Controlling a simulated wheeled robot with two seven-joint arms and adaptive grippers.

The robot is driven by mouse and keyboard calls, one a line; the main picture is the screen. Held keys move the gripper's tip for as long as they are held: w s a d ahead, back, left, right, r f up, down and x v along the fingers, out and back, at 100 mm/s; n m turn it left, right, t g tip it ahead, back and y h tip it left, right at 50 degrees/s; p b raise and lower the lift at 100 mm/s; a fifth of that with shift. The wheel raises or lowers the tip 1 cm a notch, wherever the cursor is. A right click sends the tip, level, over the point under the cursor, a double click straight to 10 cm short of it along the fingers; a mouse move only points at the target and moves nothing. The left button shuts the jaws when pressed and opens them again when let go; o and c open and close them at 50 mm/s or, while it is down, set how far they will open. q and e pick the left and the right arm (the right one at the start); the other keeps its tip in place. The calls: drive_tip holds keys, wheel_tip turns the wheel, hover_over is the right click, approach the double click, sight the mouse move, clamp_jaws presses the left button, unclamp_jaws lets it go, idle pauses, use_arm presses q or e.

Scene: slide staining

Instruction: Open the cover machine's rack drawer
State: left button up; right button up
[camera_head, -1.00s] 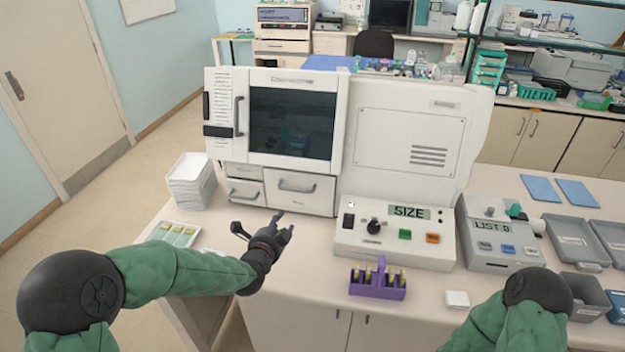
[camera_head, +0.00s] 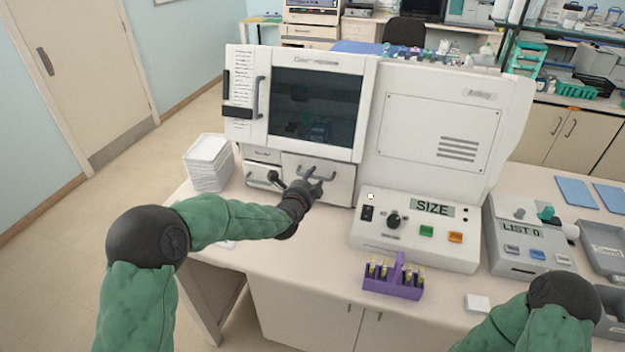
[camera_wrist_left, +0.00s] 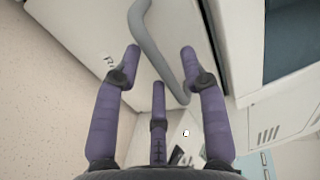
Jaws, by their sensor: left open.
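The white cover machine (camera_head: 430,120) stands on the bench. Its wide lower drawer (camera_head: 341,184) has a grey bar handle and appears shut in the head view. My left gripper (camera_head: 309,181) is in front of this drawer, close to the handle, and partly hides it. In the left wrist view the grey curved handle (camera_wrist_left: 152,47) runs between and beyond the spread purple fingers of my left gripper (camera_wrist_left: 160,54). The gripper is open and I cannot tell whether a finger touches the handle. My right gripper is out of view.
White trays (camera_head: 207,163) are stacked at the left. The control panel (camera_head: 415,238) and a purple slide rack (camera_head: 393,289) are to the right.

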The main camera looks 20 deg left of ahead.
use_arm(q)
drive_tip(key=shift+w+f, duration=0.15)
drive_tip(key=shift+w, duration=0.5)
drive_tip(key=shift+c, duration=0.2)
clamp_jaws()
